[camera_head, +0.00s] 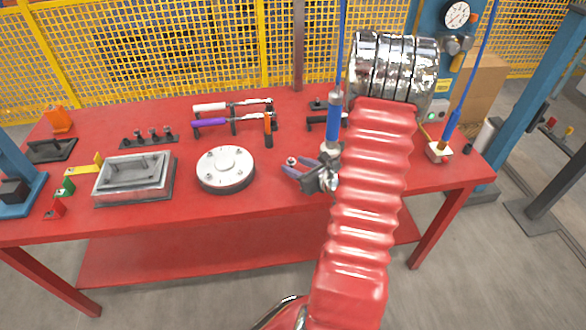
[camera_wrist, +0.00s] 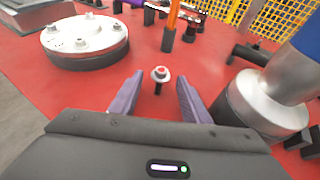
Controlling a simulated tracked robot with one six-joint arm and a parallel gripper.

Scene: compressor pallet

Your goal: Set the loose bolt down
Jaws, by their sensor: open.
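The loose bolt (camera_wrist: 160,75) has a pale flanged head with a reddish top and a dark shank below it. It is upright in the wrist view, ahead of and between the fingertips, with red table showing on both sides. In the head view the bolt (camera_head: 291,160) shows small at the finger ends. I cannot tell whether its lower end touches the table. My gripper (camera_wrist: 160,86) has purple fingers spread apart, with a gap to the bolt on each side. In the head view my gripper (camera_head: 299,168) is low over the red table (camera_head: 270,190).
A round bolted flange (camera_head: 226,168) lies left of my gripper. A grey tray (camera_head: 133,180) is farther left. Tools with white, purple and orange handles (camera_head: 210,122) rest behind. A blue and silver cylinder (camera_head: 333,120) stands close on the right. Bare table lies around the bolt.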

